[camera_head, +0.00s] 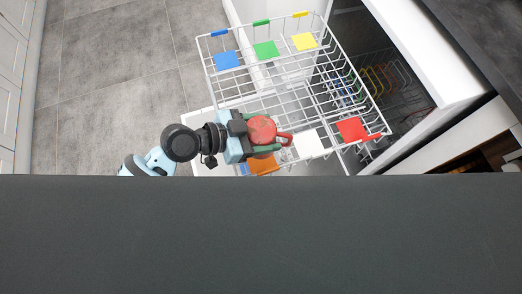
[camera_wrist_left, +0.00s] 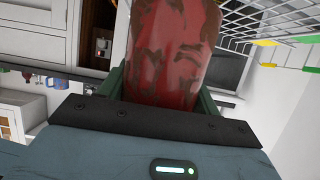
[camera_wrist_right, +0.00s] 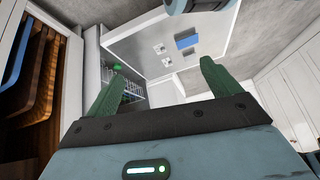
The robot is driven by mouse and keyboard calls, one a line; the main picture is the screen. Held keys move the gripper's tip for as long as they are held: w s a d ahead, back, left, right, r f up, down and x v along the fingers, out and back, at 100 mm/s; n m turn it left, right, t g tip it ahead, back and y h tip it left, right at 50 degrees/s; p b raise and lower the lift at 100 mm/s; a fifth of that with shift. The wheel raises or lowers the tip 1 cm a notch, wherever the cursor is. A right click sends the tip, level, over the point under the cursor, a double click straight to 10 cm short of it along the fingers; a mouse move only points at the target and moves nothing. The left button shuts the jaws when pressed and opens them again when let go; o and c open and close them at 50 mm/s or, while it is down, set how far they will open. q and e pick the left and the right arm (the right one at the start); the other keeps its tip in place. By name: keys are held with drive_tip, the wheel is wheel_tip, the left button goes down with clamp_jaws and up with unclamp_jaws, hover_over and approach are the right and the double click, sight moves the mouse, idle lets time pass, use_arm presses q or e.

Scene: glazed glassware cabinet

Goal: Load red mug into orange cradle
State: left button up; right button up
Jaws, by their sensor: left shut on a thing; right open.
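The red mug (camera_head: 262,128) is in my left gripper (camera_head: 266,134), over the near part of the white wire rack (camera_head: 322,98). Its handle points right. In the left wrist view the mug (camera_wrist_left: 172,50) has brown stains and fills the space between the green fingers. The orange pad (camera_head: 263,166), which seems to mark the orange cradle, shows just below the mug and gripper and is partly hidden by them. I cannot tell the mug's height above it. My right gripper (camera_wrist_right: 164,75) is open and empty; the head view does not show it.
The rack also has blue (camera_head: 227,60), green (camera_head: 266,49), yellow (camera_head: 304,41), white (camera_head: 306,143) and red (camera_head: 352,129) pads. The open white cabinet (camera_head: 415,45) stands right of it. A dark counter (camera_head: 260,235) fills the foreground. Grey floor (camera_head: 110,70) is clear at left.

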use_arm(q)
wheel_tip(320, 180, down, 9)
drive_tip(key=shift+f+b, duration=0.15)
drive_tip(key=shift+b, duration=0.65)
drive_tip(key=shift+f, duration=0.15)
use_arm(e)
drive_tip(key=shift+w+f, duration=0.1)
drive_tip(key=shift+f, duration=0.6)
use_arm(q)
drive_tip(key=shift+f+b, duration=0.25)
drive_tip(key=shift+b, duration=0.05)
drive_tip(key=o, duration=0.9)
use_arm(e)
drive_tip(key=shift+f, duration=0.25)
